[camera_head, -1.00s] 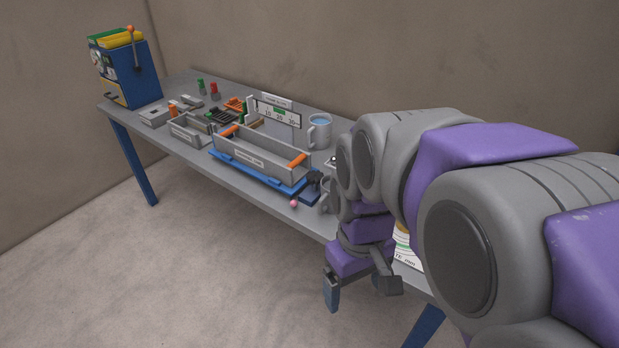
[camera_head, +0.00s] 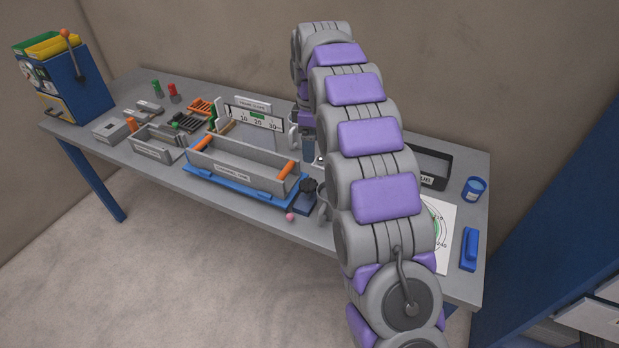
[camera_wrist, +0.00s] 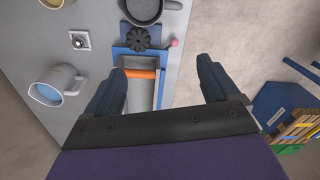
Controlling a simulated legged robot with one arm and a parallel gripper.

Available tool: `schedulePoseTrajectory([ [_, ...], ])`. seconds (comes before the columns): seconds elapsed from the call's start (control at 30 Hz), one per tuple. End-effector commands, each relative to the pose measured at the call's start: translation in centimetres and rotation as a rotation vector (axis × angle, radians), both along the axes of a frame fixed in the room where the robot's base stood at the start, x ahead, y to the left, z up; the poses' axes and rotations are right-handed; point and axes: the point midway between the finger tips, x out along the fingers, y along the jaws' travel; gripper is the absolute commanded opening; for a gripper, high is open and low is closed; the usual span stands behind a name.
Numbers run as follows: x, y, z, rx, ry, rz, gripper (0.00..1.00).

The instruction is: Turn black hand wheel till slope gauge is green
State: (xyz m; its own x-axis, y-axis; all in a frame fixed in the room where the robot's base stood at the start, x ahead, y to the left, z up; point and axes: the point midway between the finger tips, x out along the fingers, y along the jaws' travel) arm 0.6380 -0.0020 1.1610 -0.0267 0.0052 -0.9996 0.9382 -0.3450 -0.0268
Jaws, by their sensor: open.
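The black hand wheel (camera_head: 308,186) sits at the right end of a blue base (camera_head: 235,187) under a grey trough (camera_head: 238,168) with orange handles. In the wrist view the wheel (camera_wrist: 138,38) shows ahead of my gripper (camera_wrist: 162,86), next to a pink ball (camera_wrist: 174,43). My gripper is open and empty, its fingers apart above the trough and not touching the wheel. The slope gauge (camera_head: 268,122) stands behind the trough, marked 10, 20, 30, with a green patch near 20. I cannot make out its pointer.
A mug (camera_wrist: 55,86) and a grey vessel (camera_wrist: 150,8) stand near the wheel. A black-framed tray (camera_head: 433,165), blue cup (camera_head: 474,189) and blue-handled tool (camera_head: 469,249) lie right of my arm. Small boxes and a blue machine (camera_head: 62,82) occupy the left.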

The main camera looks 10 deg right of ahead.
Motion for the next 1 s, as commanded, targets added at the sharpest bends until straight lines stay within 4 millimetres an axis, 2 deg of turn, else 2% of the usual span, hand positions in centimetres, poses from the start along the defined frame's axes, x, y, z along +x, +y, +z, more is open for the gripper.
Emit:
schedulePoseTrajectory([
  [0.03,1.4,0.2,-0.6,0.0,-0.004,0.042,0.88],
  [0.1,2.7,0.1,-1.2,0.002,-0.009,0.098,0.88],
  [0.33,5.4,-1.0,-2.7,0.012,-0.025,0.216,0.88],
  [0.53,5.9,-1.0,-3.6,0.012,-0.027,0.242,0.88],
  [0.67,5.9,-0.4,-5.1,0.007,-0.025,0.243,0.88],
  [0.83,5.8,0.2,-8.4,0.004,-0.023,0.242,0.88],
  [1.0,5.8,-0.3,-11.8,0.008,-0.022,0.241,0.88],
])
